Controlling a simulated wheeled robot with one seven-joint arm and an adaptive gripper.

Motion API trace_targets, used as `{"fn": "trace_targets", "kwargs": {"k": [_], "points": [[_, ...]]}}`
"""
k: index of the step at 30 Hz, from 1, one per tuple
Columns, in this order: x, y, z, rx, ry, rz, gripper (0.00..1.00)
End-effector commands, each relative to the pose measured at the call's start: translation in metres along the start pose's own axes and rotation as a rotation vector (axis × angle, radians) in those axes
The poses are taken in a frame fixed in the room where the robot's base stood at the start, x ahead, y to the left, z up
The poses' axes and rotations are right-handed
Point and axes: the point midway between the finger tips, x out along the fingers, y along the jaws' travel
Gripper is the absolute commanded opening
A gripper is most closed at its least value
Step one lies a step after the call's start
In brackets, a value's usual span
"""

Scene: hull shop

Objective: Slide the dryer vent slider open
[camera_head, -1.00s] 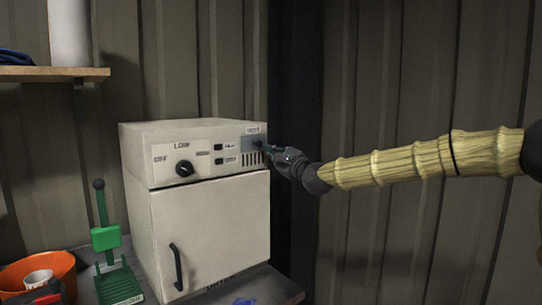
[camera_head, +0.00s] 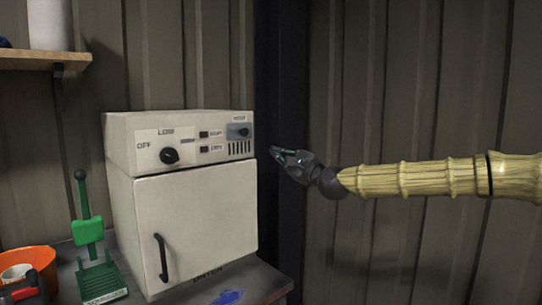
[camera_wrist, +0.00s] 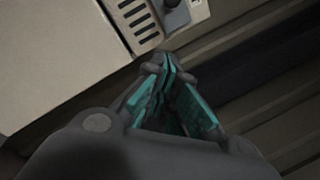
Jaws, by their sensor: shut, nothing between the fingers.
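The dryer (camera_head: 196,215) is a cream box with a front door and a control panel. At the panel's upper right, under a small label, is the grey vent slider plate (camera_head: 233,132) with a dark knob (camera_head: 244,132) toward its right end. Dark vent slots (camera_head: 240,149) show below it. The wrist view shows the slots (camera_wrist: 140,18) and part of the knob (camera_wrist: 171,4) at the top edge. My gripper (camera_head: 274,153) is shut and empty, to the right of the panel and apart from the knob. Its teal fingers (camera_wrist: 166,72) show in the wrist view.
A green lever device (camera_head: 88,232) and an orange bowl (camera_head: 32,261) stand left of the dryer. A shelf (camera_head: 45,58) hangs upper left. Free room lies right, before the corrugated wall (camera_head: 420,90).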

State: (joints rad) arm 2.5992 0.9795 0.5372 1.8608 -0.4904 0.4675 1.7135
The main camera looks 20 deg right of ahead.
Motion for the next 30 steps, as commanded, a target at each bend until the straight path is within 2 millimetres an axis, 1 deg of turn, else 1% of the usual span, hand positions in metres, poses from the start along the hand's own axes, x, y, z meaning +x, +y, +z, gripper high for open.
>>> {"fn": "trace_targets", "kwargs": {"k": [1, 3, 9, 30], "points": [[-0.007, 0.001, 0.0, 0.003, -0.002, -0.001, 0.0], [-0.014, 0.0, 0.0, 0.001, -0.002, -0.002, 0.0], [-0.026, 0.0, 0.0, 0.0, 0.0, -0.001, 0.0], [-0.029, -0.001, 0.0, 0.0, 0.0, -0.001, 0.0]]}}
